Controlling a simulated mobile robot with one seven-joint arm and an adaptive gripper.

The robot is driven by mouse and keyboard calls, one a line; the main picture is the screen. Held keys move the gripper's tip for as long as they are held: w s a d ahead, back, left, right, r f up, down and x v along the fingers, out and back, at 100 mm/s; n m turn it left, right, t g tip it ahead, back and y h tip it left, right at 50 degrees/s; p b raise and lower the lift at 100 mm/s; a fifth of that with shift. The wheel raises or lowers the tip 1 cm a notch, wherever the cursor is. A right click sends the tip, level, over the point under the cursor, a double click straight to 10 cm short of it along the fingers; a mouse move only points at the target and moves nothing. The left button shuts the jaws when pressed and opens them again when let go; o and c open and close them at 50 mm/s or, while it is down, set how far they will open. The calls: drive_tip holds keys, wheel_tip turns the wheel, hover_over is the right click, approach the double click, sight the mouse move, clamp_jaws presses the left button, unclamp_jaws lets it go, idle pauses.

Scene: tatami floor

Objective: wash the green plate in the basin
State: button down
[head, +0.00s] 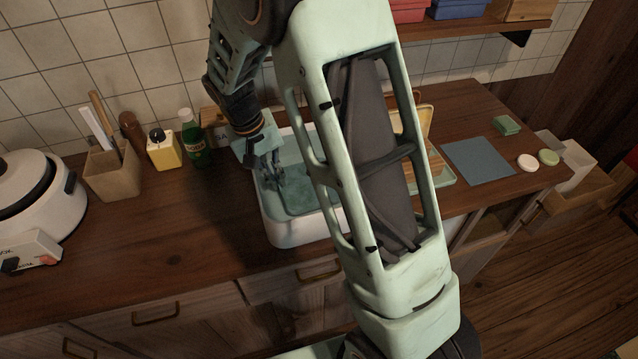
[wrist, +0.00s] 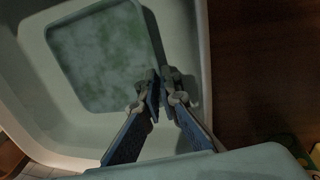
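The green plate (wrist: 100,60) is square with rounded corners and lies low inside the white basin (wrist: 192,45), with cloudy pale patches over its face. In the head view the plate (head: 300,200) shows as a teal square within the basin (head: 290,234), partly hidden by my arm. My gripper (wrist: 162,80) reaches down into the basin, its fingers close together on the plate's near right edge. The fingertips hide the exact contact. In the head view my gripper (head: 275,178) is at the basin's left side.
A green bottle (head: 194,140), yellow dispenser (head: 163,150) and utensil holder (head: 112,172) stand left of the basin; a white cooker (head: 38,205) is farther left. Right are a yellow rack (head: 427,118), blue cloth (head: 478,160) and green sponge (head: 506,125). The counter front is clear.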

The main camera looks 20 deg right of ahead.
sight(299, 180)
drive_tip(key=shift+d, duration=2.5)
drive_tip(key=shift+a, duration=2.55)
drive_tip(key=shift+d, duration=2.55)
drive_tip(key=shift+a, duration=0.1)
